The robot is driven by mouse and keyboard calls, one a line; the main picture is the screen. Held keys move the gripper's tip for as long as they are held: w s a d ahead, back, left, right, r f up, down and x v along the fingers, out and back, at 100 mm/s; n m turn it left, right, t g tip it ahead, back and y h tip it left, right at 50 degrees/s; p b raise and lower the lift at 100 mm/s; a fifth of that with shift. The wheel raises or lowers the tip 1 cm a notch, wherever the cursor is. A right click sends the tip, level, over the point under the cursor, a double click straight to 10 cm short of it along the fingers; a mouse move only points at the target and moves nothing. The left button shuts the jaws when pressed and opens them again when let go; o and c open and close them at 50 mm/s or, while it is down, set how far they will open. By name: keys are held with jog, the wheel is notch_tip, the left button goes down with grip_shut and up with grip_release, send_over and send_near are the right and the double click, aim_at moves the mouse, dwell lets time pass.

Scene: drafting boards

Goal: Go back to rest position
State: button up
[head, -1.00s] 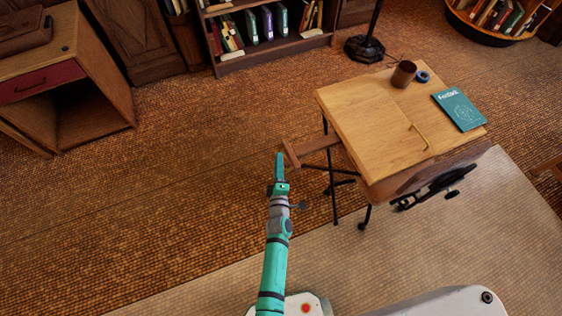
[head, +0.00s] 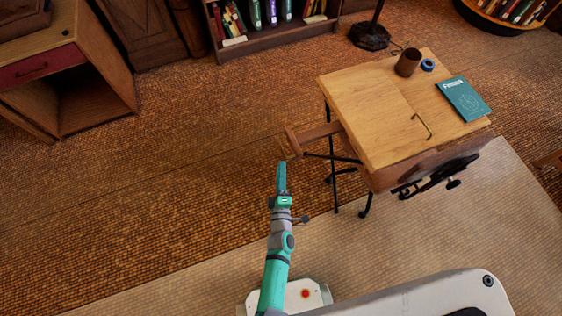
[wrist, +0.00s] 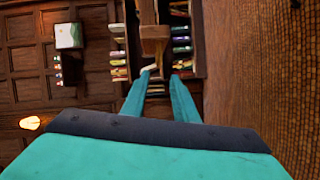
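My gripper (head: 282,165) is at the end of my raised teal arm, in the middle of the head view, seen nearly edge-on. In the wrist view its two teal fingers (wrist: 163,77) stand apart with a gap between the tips. I see nothing held between them. In the head view the gripper appears just left of and below the wooden side piece (head: 316,136) of the drafting desk. A wooden block (wrist: 155,36) shows beyond the fingertips in the wrist view.
The drafting desk (head: 372,110) stands to the right. It bears a brown cup (head: 408,62), a blue ring-shaped roll (head: 428,65), a teal book (head: 464,99) and a brass-coloured rod (head: 422,125). A bookshelf (head: 280,40) and a wooden cabinet (head: 65,75) stand behind. The floor at left is clear.

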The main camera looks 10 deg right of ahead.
jog(key=shift+s+a, duration=0.15)
jog(key=shift+s, duration=0.4)
jog(key=s+a+r+m+y, duration=0.1)
jog(key=s+a+r+m, duration=0.25)
jog(key=s, duration=0.35)
jog(key=s+a+r+m, duration=0.3)
jog(key=s+a, duration=0.1)
jog(key=s, duration=0.3)
jog(key=s+a+r+m+g+y, duration=0.1)
jog(key=s+r+m, duration=0.5)
jog(key=s+r, duration=0.6)
notch_tip(320, 180, up, 2)
jog(key=shift+r+m+y, duration=0.1)
jog(key=shift+m+y, duration=0.25)
jog(key=shift+y, duration=0.55)
